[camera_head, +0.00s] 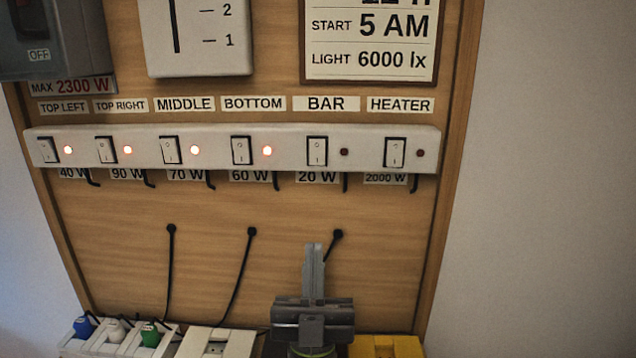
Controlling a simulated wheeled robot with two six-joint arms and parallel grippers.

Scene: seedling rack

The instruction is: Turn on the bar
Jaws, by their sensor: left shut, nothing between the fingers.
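The white switch strip (287,151) runs across the wooden board, with a label above each rocker switch. The BAR switch (317,151) is the fifth from the left, and its indicator lamp (344,152) is dark. The label BAR (326,104) sits above it and a 20 W label (317,177) below. My left gripper (314,250) points upward below the BAR switch, apart from it. Its fingers are together with nothing between them. My right gripper is not in view.
The TOP LEFT, TOP RIGHT, MIDDLE and BOTTOM lamps glow; the HEATER switch (395,153) has a dark lamp. A grey box marked OFF (55,40) is at upper left. Below stand a white holder with coloured plugs (150,335) and a yellow object (385,346). Black cables hang on the board.

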